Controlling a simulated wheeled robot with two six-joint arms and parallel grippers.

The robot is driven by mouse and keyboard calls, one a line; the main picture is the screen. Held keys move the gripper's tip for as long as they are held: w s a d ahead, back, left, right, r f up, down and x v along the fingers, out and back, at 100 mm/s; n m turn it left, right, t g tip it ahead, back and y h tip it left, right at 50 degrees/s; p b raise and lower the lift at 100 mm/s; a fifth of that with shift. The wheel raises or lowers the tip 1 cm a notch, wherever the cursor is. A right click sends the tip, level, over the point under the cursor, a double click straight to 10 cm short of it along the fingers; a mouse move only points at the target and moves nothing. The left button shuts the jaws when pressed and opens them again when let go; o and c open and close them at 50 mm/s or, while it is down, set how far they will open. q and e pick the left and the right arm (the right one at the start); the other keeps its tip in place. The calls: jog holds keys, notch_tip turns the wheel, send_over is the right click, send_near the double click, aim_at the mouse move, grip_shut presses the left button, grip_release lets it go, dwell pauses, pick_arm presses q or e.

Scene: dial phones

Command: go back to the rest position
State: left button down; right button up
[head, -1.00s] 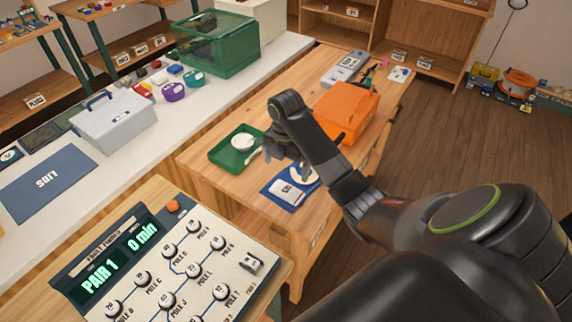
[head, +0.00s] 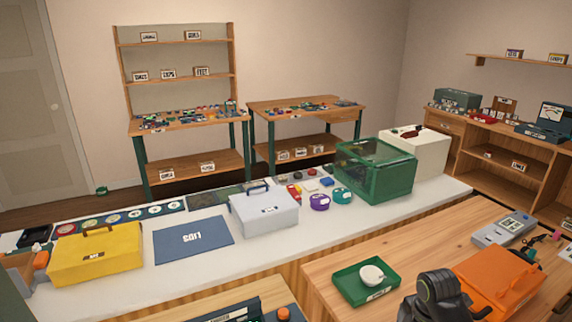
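Part of my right arm (head: 437,292) shows at the bottom right of the head view, in front of the wooden table and beside the orange case. Its gripper is not in view. My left arm and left gripper are not in view. The top edge of the dial panel (head: 225,314), with an orange button (head: 284,313), shows at the bottom; its dials are below the picture.
The green tray (head: 345,291) with a white round piece (head: 371,275) and the orange case (head: 510,275) are on the wooden table. A grey toolbox (head: 264,212), yellow toolbox (head: 97,254) and green crate (head: 375,168) stand on the white counter behind.

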jog(key=s+f+m, duration=0.1)
jog(key=s, duration=0.1)
jog(key=s+f+m, duration=0.1)
jog(key=s, duration=0.1)
jog(key=s+f+m, duration=0.1)
jog(key=s+m, duration=0.1)
jog(key=shift+s+a+f+t, duration=0.25)
jog(key=shift+a+f+t, duration=0.05)
jog(key=shift+a+f, duration=0.1)
jog(key=s+a+r+m+t+h, duration=0.1)
jog(key=s+r+m+t+h, duration=0.15)
jog(key=s+m, duration=1.6)
notch_tip(320, 180, down, 27)
jog(key=s+d+n+g+y+b, duration=0.1)
jog(key=s+d+n, duration=0.1)
jog(key=s, duration=0.1)
jog(key=s+a+f+g+b, duration=0.1)
jog(key=s+a+f, duration=0.1)
jog(key=s+f, duration=1.2)
jog(key=shift+f+y, duration=0.35)
jog(key=shift+f, duration=0.45)
